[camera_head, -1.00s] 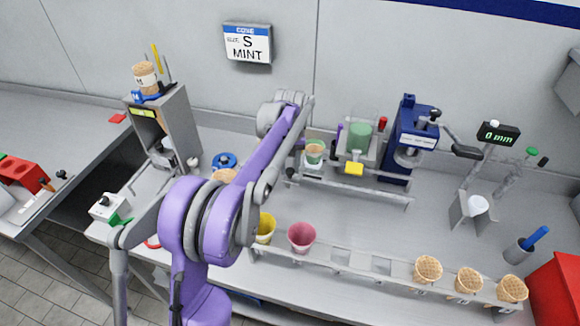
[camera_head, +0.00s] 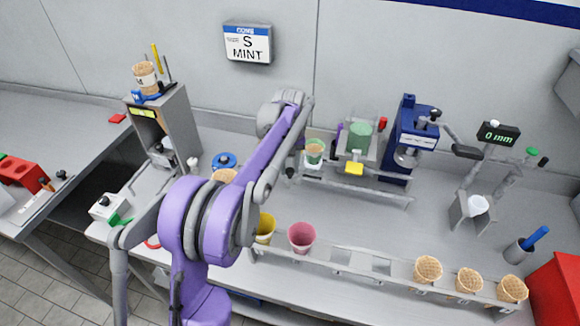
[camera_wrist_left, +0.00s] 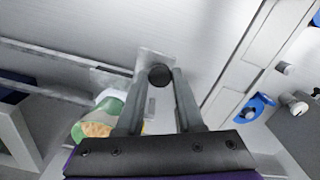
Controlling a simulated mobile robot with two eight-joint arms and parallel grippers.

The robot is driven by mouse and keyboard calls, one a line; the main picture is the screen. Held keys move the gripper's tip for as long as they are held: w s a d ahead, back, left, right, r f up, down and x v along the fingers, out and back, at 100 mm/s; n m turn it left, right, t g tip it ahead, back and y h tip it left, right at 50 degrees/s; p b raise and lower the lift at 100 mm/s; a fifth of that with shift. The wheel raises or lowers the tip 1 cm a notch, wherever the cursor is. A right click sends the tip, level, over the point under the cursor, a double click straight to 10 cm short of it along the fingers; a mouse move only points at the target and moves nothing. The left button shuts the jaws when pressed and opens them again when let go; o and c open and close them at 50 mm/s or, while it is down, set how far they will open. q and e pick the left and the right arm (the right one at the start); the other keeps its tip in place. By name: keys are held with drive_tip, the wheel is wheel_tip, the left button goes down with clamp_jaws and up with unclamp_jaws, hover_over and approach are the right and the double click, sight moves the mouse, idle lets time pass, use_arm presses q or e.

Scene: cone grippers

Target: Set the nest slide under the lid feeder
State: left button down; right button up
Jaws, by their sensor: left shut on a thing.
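The nest slide (camera_head: 312,167) is a pale carriage on the grey rails, at their left part. It holds a green-banded cup with a cone-coloured top (camera_head: 314,151), which also shows at the lower left of the left wrist view (camera_wrist_left: 97,127). My left gripper (camera_wrist_left: 159,78) is shut on a round black knob (camera_wrist_left: 159,74) at the slide's plate. In the head view its fingers are mostly hidden behind my purple arm. A green cylinder in a grey housing with a yellow tab, apparently the lid feeder (camera_head: 359,137), stands right of the slide. My right gripper is out of view.
A blue press (camera_head: 412,140) with a black-handled lever stands right of the green cylinder. In front, a rack (camera_head: 345,262) holds yellow and pink cups and several cones. A display reading 0 mm (camera_head: 498,134) stands at right. Bare bench lies between rails and rack.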

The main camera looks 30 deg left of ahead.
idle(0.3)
use_arm(q)
drive_tip(key=w+d, duration=0.2)
drive_tip(key=d, duration=0.6)
drive_tip(key=shift+d, duration=0.2)
drive_tip(key=c, duration=0.5)
unclamp_jaws()
drive_tip(key=shift+r, duration=0.15)
wheel_tip(320, 180, up, 10)
drive_tip(key=shift+r+p, duration=0.25)
drive_tip(key=shift+p, duration=0.1)
